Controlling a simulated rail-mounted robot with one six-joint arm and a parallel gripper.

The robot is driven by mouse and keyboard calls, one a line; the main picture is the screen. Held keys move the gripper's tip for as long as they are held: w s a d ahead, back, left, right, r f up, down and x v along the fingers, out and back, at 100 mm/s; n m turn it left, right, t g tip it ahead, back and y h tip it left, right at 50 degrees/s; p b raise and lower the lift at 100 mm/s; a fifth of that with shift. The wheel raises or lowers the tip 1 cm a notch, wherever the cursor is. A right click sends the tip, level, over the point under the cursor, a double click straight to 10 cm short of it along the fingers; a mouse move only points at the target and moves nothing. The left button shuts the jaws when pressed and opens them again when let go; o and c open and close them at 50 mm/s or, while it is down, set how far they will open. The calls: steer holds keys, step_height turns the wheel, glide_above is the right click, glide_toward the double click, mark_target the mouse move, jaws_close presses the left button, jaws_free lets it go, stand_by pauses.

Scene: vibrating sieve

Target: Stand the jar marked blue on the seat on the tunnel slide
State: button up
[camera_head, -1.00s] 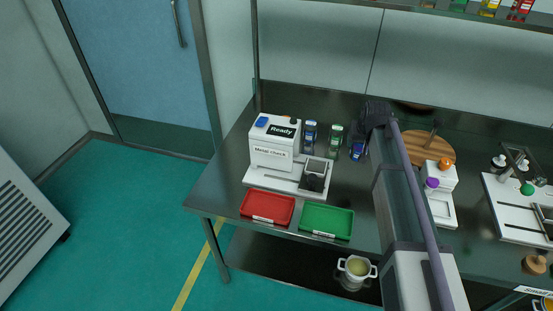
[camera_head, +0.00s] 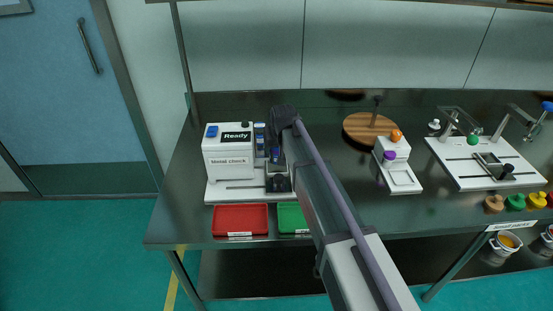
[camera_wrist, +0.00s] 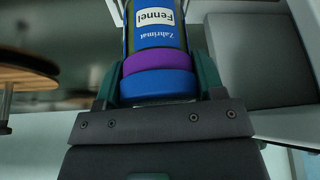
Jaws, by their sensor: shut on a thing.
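My gripper (camera_head: 277,150) is shut on a jar; the wrist view shows its fingers on either side of the jar's lower end in the picture. The held jar (camera_wrist: 155,36) has a blue label reading "Zahrimal Fennel", a purple band and a blue cap. In the head view the held jar (camera_head: 275,154) shows small and dark blue, just above or behind the dark seat (camera_head: 279,181). I cannot tell whether they touch. My arm partly hides this area.
Another blue-labelled jar (camera_head: 260,137) stands close behind, left of the held one. A red tray (camera_head: 240,221) and a partly covered green tray (camera_head: 291,219) lie in front. A wooden disc (camera_head: 358,128) and a white stand (camera_head: 402,181) are on the right.

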mark_target(277, 152)
step_height(277, 152, down, 4)
steer(key=shift+a+r+b, duration=0.1)
steer(key=shift+r+b, duration=0.15)
steer(key=shift+b, duration=0.75)
steer(key=shift+r, duration=0.3)
steer(key=shift+f, duration=0.3)
steer(key=o, duration=1)
steer(key=shift+r, duration=0.15)
steer(key=shift+o, duration=0.2)
steer(key=shift+r+p, duration=0.3)
steer(key=shift+p, duration=0.1)
steer(key=p+v, duration=1)
steer(key=v, duration=0.1)
steer(key=shift+s+r+p, duration=0.2)
steer(key=shift+r+p, duration=0.15)
